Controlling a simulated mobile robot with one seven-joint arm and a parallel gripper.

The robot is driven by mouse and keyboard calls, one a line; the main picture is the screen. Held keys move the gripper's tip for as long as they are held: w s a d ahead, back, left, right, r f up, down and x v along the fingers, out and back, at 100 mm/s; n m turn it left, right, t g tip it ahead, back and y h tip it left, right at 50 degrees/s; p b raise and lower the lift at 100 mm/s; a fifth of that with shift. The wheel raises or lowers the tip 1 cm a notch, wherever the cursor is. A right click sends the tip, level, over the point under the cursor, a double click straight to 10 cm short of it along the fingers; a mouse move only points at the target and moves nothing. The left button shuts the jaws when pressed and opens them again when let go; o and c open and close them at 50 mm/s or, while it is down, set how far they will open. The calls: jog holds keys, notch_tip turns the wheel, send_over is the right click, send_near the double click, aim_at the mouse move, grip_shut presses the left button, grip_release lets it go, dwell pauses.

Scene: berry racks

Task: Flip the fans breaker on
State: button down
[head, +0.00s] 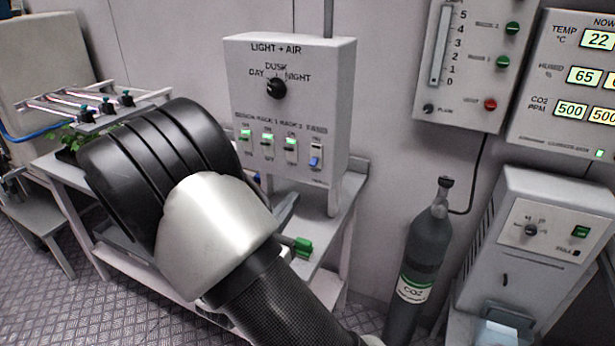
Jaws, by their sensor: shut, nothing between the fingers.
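A grey LIGHT + AIR box (325,95) faces me in the upper middle of the head view. A row of breakers runs along its lower front. The rightmost breaker (315,162), under a small label that seems to read FANS, has a blue lever at the low end of its slot and shows no green. The three breakers to its left (267,140) show green at the top. My arm fills the left centre, in front of and below the box. My gripper is not visible.
A round DAY/DUSK/NIGHT knob (276,88) sits above the breakers. A bench (325,235) with a green item (302,247) stands below the box. A dark CO2 cylinder (420,265) stands to the right. Gauge (460,60) and display (575,85) panels hang at upper right.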

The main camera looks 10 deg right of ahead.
aim_at(314, 162)
jog(key=x, duration=1)
jog(key=shift+d, duration=0.1)
jog(key=shift+r, duration=0.15)
jog(key=shift+p, duration=0.7)
jog(key=shift+r+g, duration=0.1)
jog(key=shift+g, duration=0.2)
